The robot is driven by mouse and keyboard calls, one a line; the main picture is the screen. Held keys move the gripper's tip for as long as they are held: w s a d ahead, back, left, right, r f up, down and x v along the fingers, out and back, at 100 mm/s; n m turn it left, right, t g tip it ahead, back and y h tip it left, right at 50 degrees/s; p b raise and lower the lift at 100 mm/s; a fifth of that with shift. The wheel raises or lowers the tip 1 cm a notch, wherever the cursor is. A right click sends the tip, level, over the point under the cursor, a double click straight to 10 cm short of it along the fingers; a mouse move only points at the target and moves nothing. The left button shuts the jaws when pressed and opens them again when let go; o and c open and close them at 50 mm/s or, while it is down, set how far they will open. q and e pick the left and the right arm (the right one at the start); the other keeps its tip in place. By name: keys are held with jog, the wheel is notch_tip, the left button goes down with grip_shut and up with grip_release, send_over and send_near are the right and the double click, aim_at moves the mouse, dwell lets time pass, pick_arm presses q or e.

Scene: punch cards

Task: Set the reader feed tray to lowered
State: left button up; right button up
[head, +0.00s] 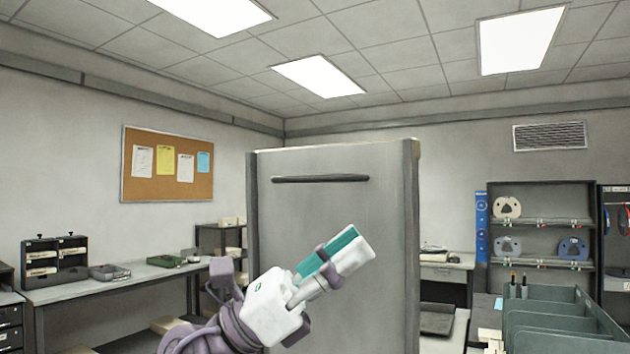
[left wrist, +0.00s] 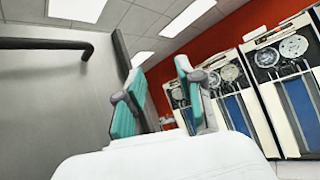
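A large upright grey panel (head: 330,225) with a dark horizontal bar handle (head: 320,179) near its top stands in the middle of the head view. It may be the reader feed tray; I cannot tell for sure. My left gripper (head: 342,253) is in front of the panel's lower middle, below the handle, pointing up and right. In the left wrist view its two teal-padded fingers (left wrist: 160,78) stand apart with nothing between them. The panel (left wrist: 45,100) and handle (left wrist: 45,44) show there at the left, beside the fingers. My right gripper is not in view.
A bench (head: 110,288) with card boxes and trays runs along the left wall. A grey-green divided bin (head: 560,320) stands at the lower right, with a shelf rack (head: 545,240) behind it. The left wrist view shows tape cabinets (left wrist: 285,90) along a red wall.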

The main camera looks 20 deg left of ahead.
pick_arm(q)
notch_tip(320, 180, up, 3)
jog(key=s+m+g+y, duration=0.2)
jog(key=m+y, duration=0.1)
jog(key=m, duration=0.2)
jog(key=m+t+y, duration=0.2)
jog(key=t+y, duration=0.7)
jog(key=y, duration=0.3)
send_near(310, 178)
jog(key=p+x, duration=0.3)
jog(key=x, duration=0.6)
jog(key=shift+d+r, duration=0.1)
jog(key=shift+d, duration=0.1)
jog(key=shift+p+x, duration=0.35)
jog(key=shift+x, duration=0.4)
jog(key=shift+w+a, duration=0.1)
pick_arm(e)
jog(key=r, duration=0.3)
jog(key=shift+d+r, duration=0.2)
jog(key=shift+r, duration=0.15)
pick_arm(q)
jog(key=shift+c, duration=0.3)
grip_shut()
